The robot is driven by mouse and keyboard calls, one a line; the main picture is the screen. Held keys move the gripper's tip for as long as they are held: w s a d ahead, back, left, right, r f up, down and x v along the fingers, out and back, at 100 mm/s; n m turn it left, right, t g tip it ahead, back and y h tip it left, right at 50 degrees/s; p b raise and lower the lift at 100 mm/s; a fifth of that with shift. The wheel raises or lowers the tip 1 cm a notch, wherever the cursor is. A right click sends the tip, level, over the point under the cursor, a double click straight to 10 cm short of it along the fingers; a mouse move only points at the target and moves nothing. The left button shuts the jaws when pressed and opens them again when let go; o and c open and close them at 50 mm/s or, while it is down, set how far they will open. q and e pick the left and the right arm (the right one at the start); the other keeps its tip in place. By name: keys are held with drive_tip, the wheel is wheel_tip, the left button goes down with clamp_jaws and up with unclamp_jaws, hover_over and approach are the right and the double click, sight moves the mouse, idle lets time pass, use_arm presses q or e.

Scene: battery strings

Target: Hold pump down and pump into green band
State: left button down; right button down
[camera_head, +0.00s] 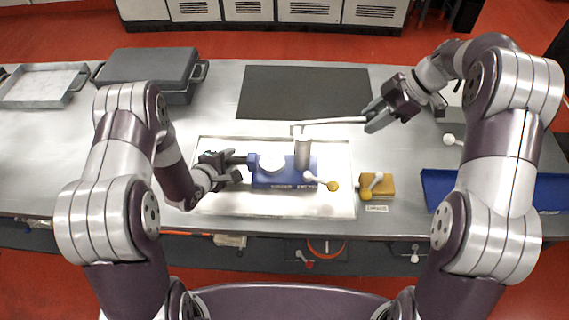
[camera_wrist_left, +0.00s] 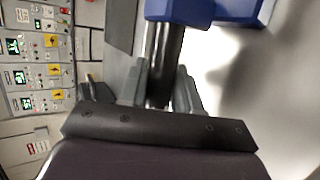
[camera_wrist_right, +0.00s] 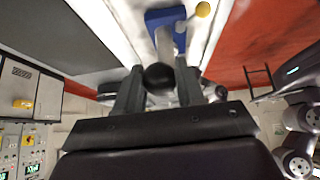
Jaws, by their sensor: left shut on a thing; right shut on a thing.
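The pump is a blue block (camera_head: 285,180) with a white round gauge (camera_head: 272,164), a grey upright cylinder (camera_head: 303,152) and a long light lever (camera_head: 335,122) reaching right. It stands on a white tray (camera_head: 340,200). My left gripper (camera_head: 238,160) is shut on a dark bar on the pump's left side, and the bar (camera_wrist_left: 162,60) shows between its fingers in the left wrist view. My right gripper (camera_head: 371,120) is shut on the lever's end, where a black knob (camera_wrist_right: 159,77) shows in the right wrist view. The gauge's band is too small to read.
A yellow block (camera_head: 378,185) with a lever stands right of the tray. A blue bin (camera_head: 440,188) lies further right. A dark mat (camera_head: 300,92) lies behind the pump. A grey case (camera_head: 147,70) and a shallow tray (camera_head: 42,85) stand at back left.

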drive_tip(key=shift+s+a+f, duration=0.1)
drive_tip(key=shift+a+f, duration=0.1)
drive_tip(key=shift+f, duration=1.2)
drive_tip(key=shift+a+f, duration=0.2)
drive_tip(key=shift+f, duration=1.9)
drive_tip(key=shift+a+f, duration=0.25)
drive_tip(key=shift+f, duration=0.4)
